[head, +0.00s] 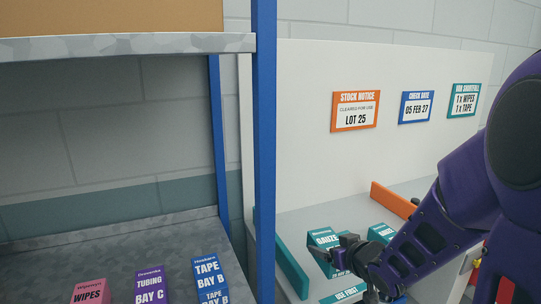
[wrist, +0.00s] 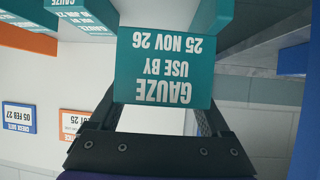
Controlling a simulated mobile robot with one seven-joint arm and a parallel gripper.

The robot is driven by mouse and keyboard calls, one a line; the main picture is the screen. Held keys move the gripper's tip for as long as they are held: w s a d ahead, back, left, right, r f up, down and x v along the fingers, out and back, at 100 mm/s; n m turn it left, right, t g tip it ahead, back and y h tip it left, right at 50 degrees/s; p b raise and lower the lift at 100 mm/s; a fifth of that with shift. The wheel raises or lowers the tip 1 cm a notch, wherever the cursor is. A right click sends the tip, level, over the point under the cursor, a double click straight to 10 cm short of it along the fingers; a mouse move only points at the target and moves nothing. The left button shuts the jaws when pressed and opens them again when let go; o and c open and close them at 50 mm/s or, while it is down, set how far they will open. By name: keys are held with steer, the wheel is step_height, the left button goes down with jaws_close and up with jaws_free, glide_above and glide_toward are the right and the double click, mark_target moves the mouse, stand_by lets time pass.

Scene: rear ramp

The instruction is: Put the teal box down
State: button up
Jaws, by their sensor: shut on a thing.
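The teal box (wrist: 165,68), marked GAUZE, USE BY 25 NOV 26, is held in my gripper (wrist: 160,106). In the wrist view its label appears upside down, and a finger reaches it on each side. In the head view, a teal gauze box (head: 323,238) at my gripper (head: 347,251) appears to be the same one, partly covered by the gripper. It is over or in the teal-sided bay; whether its base touches the surface cannot be told. My arm comes in from the right.
Another teal gauze box (head: 382,231) stands to the right, near an orange divider (head: 394,199). A teal divider (head: 291,268) and a blue post (head: 264,150) are to the left. The left shelf holds wipes (head: 90,291), tubing (head: 151,285) and tape (head: 208,275) boxes.

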step_height(320, 180, up, 3)
steer(key=shift+w+r, duration=0.1)
steer(key=shift+r, duration=0.05)
step_height(320, 180, down, 6)
steer(key=b, duration=0.3)
steer(key=shift+b, duration=0.4)
step_height(320, 180, up, 6)
steer(key=p, duration=0.4)
step_height(320, 180, down, 6)
steer(key=b, duration=0.4)
steer(key=shift+f, duration=0.2)
